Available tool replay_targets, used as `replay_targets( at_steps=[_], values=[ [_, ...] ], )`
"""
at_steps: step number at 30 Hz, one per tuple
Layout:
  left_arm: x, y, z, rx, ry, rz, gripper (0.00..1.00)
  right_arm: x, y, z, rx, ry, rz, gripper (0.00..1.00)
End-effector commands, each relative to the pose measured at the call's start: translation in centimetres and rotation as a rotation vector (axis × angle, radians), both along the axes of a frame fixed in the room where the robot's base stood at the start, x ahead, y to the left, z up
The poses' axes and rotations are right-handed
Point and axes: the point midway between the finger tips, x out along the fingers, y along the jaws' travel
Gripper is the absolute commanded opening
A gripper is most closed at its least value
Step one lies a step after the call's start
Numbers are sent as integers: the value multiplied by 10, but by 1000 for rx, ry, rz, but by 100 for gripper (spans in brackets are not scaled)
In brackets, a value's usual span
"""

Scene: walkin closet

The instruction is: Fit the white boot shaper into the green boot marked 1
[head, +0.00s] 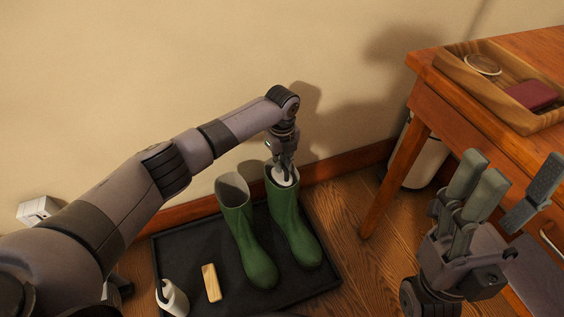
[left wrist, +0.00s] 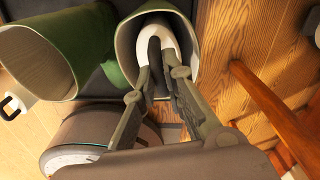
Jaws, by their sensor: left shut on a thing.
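Two green boots stand upright side by side on a black tray (head: 190,245). No number shows on either boot. My left gripper (head: 285,170) is above the right-hand green boot (head: 293,225), pointing down, shut on a white boot shaper (head: 281,180). The white shaper (left wrist: 160,25) is within that boot's opening in the left wrist view, its lower part hidden inside. The left-hand green boot (head: 240,225) has an open, empty-looking top. My right gripper (head: 512,185) is open and empty at the right, away from the boots.
A second white shaper (head: 175,299) and a wooden block (head: 211,283) lie at the tray's front left. A wooden table (head: 455,85) with a wooden organizer (head: 490,95) stands at the right, a white bin (head: 425,155) behind its leg. The wall is close behind the boots.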

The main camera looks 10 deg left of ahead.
Motion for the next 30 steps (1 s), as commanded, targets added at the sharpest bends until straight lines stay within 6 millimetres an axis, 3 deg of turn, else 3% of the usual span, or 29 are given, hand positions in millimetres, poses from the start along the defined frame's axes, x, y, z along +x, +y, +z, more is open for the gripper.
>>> replay_targets(
  at_steps=[10, 11, 18, 21, 27, 30],
  values=[
    [0, 0, 0, 0, 0, 0, 0, 0, 0, 0, 0, 0, 0, 55],
    [0, 0, 0, 0, 0, 0, 13, 0, 0, 0, 0, 0, 0, 55],
    [0, 0, 0, 0, 0, 0, 29, 0, 0, 0, 0, 1, 0, 55],
    [0, 0, 0, 0, 0, 0, 34, 0, 0, 0, 0, 1, 0, 55],
    [0, 0, 0, 0, 0, 0, 34, 0, 0, 0, 0, 1, 0, 55],
    [0, 0, 0, 1, 1, 0, 41, 0, 0, 0, 0, 1, 1, 55]
  ],
)
